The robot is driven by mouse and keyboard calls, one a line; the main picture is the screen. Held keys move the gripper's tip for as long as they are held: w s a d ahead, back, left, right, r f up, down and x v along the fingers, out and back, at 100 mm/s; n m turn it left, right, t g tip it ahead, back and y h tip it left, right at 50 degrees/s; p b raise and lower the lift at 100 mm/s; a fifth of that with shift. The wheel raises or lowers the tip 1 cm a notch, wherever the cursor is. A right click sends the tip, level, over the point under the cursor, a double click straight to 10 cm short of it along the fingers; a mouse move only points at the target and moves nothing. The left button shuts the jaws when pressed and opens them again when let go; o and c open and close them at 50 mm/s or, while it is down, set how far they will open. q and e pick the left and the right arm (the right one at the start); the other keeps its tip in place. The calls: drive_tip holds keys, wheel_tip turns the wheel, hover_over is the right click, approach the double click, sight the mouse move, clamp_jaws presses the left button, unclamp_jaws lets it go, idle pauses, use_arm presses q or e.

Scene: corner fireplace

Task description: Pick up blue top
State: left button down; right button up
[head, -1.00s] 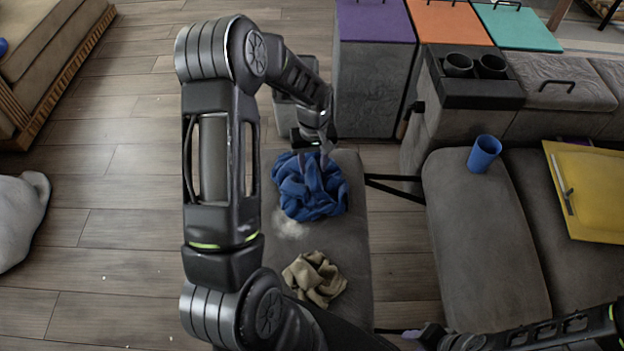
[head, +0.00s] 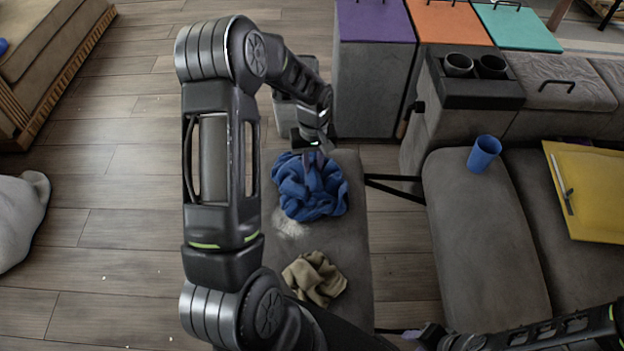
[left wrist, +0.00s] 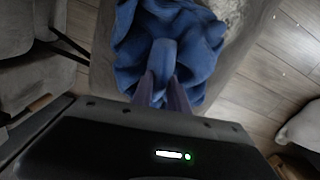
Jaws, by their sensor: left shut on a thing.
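The blue top (head: 308,192) lies crumpled at the far part of a grey cushioned bench. It also fills the top middle of the left wrist view (left wrist: 170,40). My left gripper (head: 316,165) reaches down onto it from behind. In the left wrist view its two fingers (left wrist: 163,85) are closed on a raised fold of the blue cloth. The rest of the top still rests on the bench. My right arm shows at the lower right, and its gripper (head: 425,335) is near the bottom edge, too dark and small to read.
A crumpled olive cloth (head: 314,278) lies nearer on the same bench (head: 352,235). To the right are a grey sofa (head: 480,240) with a blue cup (head: 484,153) and a yellow folder (head: 590,190). Bins with purple, orange and teal lids stand behind.

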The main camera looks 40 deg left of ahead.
idle(0.8)
use_arm(q)
wheel_tip(320, 180, up, 10)
drive_tip(key=shift+p, duration=0.75)
